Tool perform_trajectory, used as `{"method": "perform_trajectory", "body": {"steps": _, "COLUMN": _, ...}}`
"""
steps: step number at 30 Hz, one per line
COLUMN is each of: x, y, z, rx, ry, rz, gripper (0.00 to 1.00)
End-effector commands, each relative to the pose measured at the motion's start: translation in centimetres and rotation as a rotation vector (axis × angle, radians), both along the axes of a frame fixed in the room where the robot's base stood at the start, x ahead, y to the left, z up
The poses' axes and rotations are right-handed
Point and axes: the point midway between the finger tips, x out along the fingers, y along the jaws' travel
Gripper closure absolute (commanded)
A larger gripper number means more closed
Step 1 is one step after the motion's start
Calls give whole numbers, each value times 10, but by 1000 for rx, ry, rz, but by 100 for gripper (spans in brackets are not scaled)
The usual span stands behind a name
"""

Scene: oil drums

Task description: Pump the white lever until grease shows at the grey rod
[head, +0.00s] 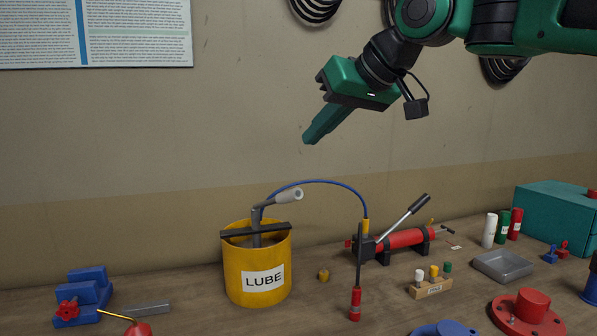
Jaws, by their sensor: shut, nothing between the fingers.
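A yellow bucket labelled LUBE (257,278) stands on the bench with a dark pump across its top. The pump's lever (289,196) has a white grip and points right, tilted slightly up. A blue hose (325,182) arcs from the pump to a yellow fitting near a grey rod (360,255) with a red lower end (355,304). I cannot tell if this is the task's grey rod. No grease is visible there. My gripper (309,139) is shut and empty, in the air above and slightly right of the white lever, apart from it.
A red hand pump (400,240) with a raised black handle lies behind the rod. A grey tray (502,265), a small wooden rack (431,287) and a red flanged part (530,310) are at right. A blue vise (85,295) is at left. Space above the bucket is clear.

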Motion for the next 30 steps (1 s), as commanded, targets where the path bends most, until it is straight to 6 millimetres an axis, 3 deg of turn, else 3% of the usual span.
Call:
{"method": "perform_trajectory", "body": {"steps": 19, "x": 59, "y": 52, "z": -67, "rx": -2, "ry": 5, "rz": 0, "gripper": 100}}
{"method": "perform_trajectory", "body": {"steps": 24, "x": 46, "y": 46, "z": -87, "rx": -2, "ry": 1, "rz": -1, "gripper": 100}}
{"method": "perform_trajectory", "body": {"steps": 30, "x": 41, "y": 44, "z": -97, "rx": -1, "ry": 1, "rz": -1, "gripper": 100}}
